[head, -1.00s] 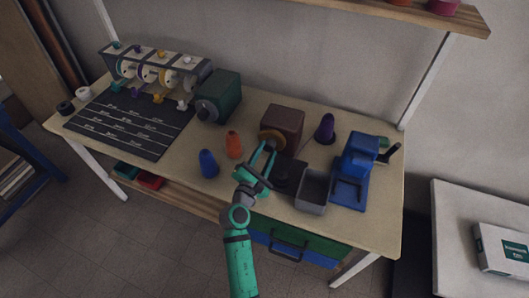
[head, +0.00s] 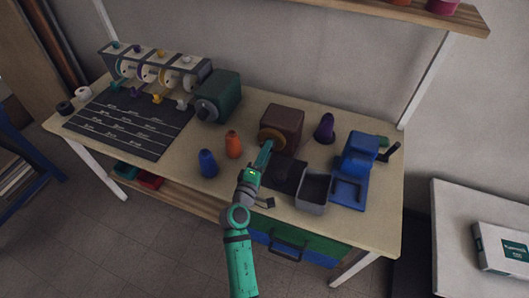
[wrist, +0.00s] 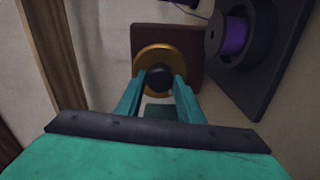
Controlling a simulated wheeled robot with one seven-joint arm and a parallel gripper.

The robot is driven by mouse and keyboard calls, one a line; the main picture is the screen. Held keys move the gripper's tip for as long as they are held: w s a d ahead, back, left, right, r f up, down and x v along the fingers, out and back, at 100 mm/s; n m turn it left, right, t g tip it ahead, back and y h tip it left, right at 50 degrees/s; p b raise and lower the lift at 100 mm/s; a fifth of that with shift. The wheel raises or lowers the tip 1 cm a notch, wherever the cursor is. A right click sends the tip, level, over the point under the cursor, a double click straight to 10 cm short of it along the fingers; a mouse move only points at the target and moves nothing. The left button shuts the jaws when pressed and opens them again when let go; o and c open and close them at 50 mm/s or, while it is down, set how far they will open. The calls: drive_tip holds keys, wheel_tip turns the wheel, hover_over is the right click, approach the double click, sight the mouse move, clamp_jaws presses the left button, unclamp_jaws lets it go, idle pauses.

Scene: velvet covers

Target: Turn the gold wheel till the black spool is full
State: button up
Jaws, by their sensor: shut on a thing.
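The gold wheel (head: 272,136) is on the front of a brown box (head: 284,120) on the bench. In the wrist view the gold wheel (wrist: 150,58) has a dark round knob (wrist: 157,77) at its centre. My gripper (head: 268,147) reaches the wheel, and in the wrist view my gripper's fingers (wrist: 158,84) are on either side of the knob, shut on it. The black spool (wrist: 212,38) is right of the wheel in the wrist view, with purple thread (wrist: 236,35) wound on it. Its far side is out of clear sight, so I cannot tell how full it is.
A blue cone (head: 208,164) and an orange cone (head: 233,145) stand left of my arm. A purple cone (head: 324,128), a grey bin (head: 312,192) and a blue device (head: 354,170) are right. A green machine (head: 220,95) stands further left.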

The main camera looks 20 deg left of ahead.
drive_tip(key=m, duration=0.5)
drive_tip(key=shift+f+m, duration=0.1)
drive_tip(key=shift+m, duration=0.2)
drive_tip(key=m, duration=0.5)
drive_tip(key=shift+f, duration=0.1)
drive_tip(key=shift+m, duration=0.3)
drive_tip(key=o, duration=1.1)
drive_tip(key=shift+c, duration=0.2)
drive_tip(key=s, duration=1.1)
drive_tip(key=shift+a, duration=0.2)
